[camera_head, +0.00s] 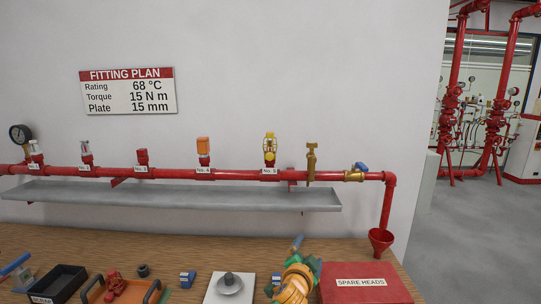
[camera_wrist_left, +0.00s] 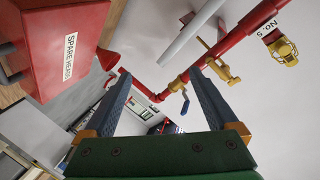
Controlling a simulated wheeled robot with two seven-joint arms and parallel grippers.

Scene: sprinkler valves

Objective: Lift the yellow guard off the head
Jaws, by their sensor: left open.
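The yellow guard (camera_head: 270,145) sits on the head at the No. 5 outlet of the red pipe. It also shows at the upper right of the left wrist view (camera_wrist_left: 284,52), with the No. 5 label beside it. My left gripper (camera_head: 296,246) is low over the bench, below and to the right of the guard, well apart from it. In the left wrist view its two dark fingers (camera_wrist_left: 158,82) are spread with nothing between them. My right gripper is not in view.
A red spare heads box (camera_head: 365,283) stands at the bench's right end. A grey tray (camera_head: 170,196) runs under the red pipe (camera_head: 235,174). A brass valve (camera_head: 311,160) and a blue-handled valve (camera_head: 355,175) lie right of the guard. An orange-capped head (camera_head: 203,146) is to its left.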

